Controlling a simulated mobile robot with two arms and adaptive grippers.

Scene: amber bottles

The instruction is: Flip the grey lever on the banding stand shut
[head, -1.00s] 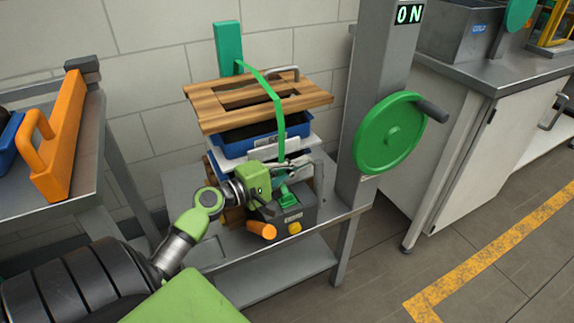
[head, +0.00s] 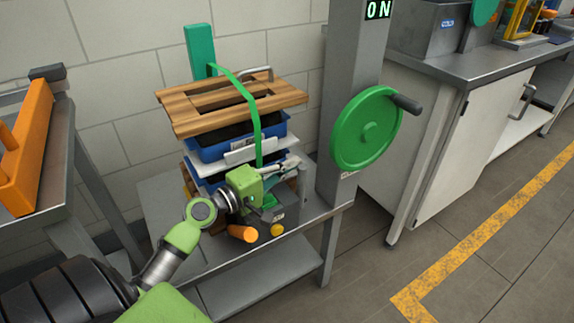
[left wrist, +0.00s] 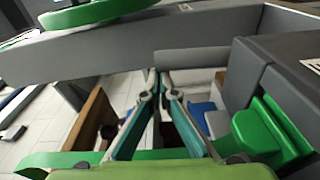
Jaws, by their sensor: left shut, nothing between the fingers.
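The banding stand is a grey metal table (head: 215,262) with a dark grey banding unit (head: 285,221) on it. The grey lever (head: 303,180) is a small part at the unit's right side, partly hidden by my left gripper. In the left wrist view a light grey bar (left wrist: 190,57), apparently the lever, lies across just beyond the fingertips. I cannot tell whether they touch. My left gripper (head: 287,165) is over the unit, fingers shut and empty; its tips meet in the left wrist view (left wrist: 159,86). A green block (left wrist: 268,130) sits beside the fingers there. My right gripper is not in view.
A green strap (head: 254,115) runs over a wooden board (head: 185,118) and stacked blue trays (head: 210,150). A grey post (head: 340,165) with a green handwheel (head: 365,131) rises at right. An orange knob (head: 243,233) and yellow button (head: 278,230) face front.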

